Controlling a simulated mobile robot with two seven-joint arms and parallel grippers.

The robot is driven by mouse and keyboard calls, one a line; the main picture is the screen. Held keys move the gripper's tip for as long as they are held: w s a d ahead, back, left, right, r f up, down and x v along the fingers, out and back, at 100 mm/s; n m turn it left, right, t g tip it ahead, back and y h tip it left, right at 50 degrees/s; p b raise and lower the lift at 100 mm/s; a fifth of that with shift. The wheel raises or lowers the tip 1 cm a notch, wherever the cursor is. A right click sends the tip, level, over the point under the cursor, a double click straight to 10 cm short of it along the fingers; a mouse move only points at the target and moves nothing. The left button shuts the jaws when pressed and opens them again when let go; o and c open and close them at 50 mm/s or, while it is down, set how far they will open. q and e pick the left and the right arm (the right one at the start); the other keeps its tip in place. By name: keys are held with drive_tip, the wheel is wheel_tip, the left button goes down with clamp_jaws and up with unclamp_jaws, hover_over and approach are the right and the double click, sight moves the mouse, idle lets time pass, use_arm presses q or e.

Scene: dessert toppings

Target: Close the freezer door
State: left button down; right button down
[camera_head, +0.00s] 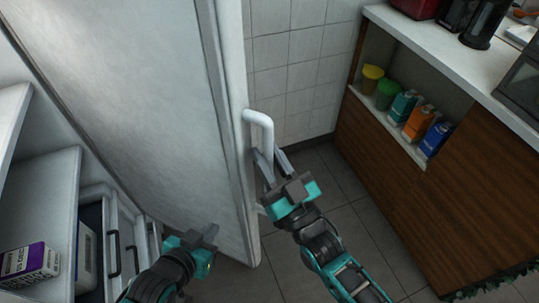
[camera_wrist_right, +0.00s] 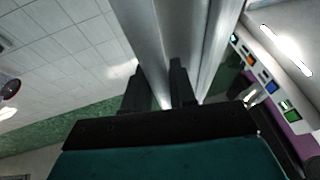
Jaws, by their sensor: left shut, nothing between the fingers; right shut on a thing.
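The freezer door (camera_head: 140,90) is a large white panel that stands open in the head view, with the freezer inside (camera_head: 60,190) showing at the lower left. Its white bar handle (camera_head: 262,119) is on the door's right edge. My right gripper (camera_head: 266,164) is shut on the handle. In the right wrist view the handle (camera_wrist_right: 152,38) runs between the two dark fingers of this gripper (camera_wrist_right: 158,82). My left gripper (camera_head: 212,236) is shut and empty, low in front of the door's inner side. Whether it touches the door I cannot tell.
A purple and white box (camera_head: 28,262) sits on a freezer shelf at the lower left. A wooden counter (camera_head: 450,200) stands at the right, its niche holding cups and several cartons (camera_head: 419,122). Grey floor tiles (camera_head: 335,190) are clear between door and counter.

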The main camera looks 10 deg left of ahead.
drive_tip(key=shift+a, duration=0.1)
drive_tip(key=c, duration=1.3)
unclamp_jaws()
drive_tip(key=v, duration=1.3)
drive_tip(key=shift+b, duration=0.35)
